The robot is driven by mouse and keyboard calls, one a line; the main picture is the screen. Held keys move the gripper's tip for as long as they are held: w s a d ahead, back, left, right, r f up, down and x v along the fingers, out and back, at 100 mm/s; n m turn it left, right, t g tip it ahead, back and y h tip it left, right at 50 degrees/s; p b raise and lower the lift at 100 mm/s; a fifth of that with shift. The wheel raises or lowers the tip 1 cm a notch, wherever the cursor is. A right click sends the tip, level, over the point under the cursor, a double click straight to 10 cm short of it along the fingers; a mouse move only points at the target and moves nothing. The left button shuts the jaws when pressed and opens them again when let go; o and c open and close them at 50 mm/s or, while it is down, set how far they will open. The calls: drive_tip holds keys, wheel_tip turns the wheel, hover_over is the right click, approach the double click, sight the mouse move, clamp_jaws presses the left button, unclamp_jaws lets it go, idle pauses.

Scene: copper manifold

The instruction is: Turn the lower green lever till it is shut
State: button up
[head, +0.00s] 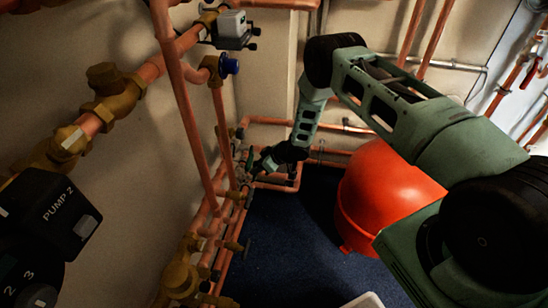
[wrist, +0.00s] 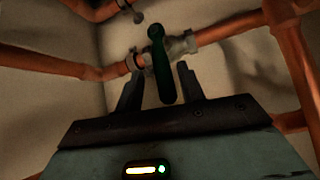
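The green lever (wrist: 161,75) stands out from a grey metal valve (wrist: 183,44) on a copper pipe in the wrist view. It looks upright in the picture and lies across the line of that pipe. My gripper (wrist: 157,70) is open, with one dark finger on each side of the lever. Gaps show between the lever and both fingers; I cannot tell how deep it sits between them. In the head view my gripper (head: 259,165) is low among the pipes near the back corner. The lever cannot be made out there.
Copper pipes (head: 186,120) run up the left wall close to my gripper. A black pump unit (head: 58,215) is at left front. A copper pipe (wrist: 292,70) rises at right in the wrist view.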

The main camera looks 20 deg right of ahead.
drive_tip(key=p+v, duration=0.1)
drive_tip(key=v, duration=1.5)
drive_tip(key=shift+p, duration=0.3)
drive_tip(key=s+a+r+h+p, duration=0.15)
drive_tip(key=a+r, duration=0.25)
drive_tip(key=r, duration=0.4)
drive_tip(key=s+a+r+m+g+h+p, duration=0.15)
drive_tip(key=a+r, duration=0.25)
drive_tip(key=r, duration=0.4)
drive_tip(key=s+a+r+n+h+p, duration=0.1)
drive_tip(key=a+r+p, duration=0.25)
drive_tip(key=r, duration=0.45)
drive_tip(key=s+a+r+g+p, duration=0.1)
drive_tip(key=s+a+r, duration=0.1)
drive_tip(key=s+r, duration=0.4)
drive_tip(key=s+a+r+g+h+p, duration=0.1)
drive_tip(key=s+r, duration=0.5)
drive_tip(key=s, duration=0.8)
drive_tip(key=s+a+r+g+p, duration=0.2)
drive_tip(key=s+r, duration=0.4)
drive_tip(key=s, duration=0.4)
drive_tip(key=shift+a+g+h+p, duration=0.35)
drive_tip(key=shift+a+h+p, duration=0.05)
drive_tip(key=shift+a+p, duration=0.15)
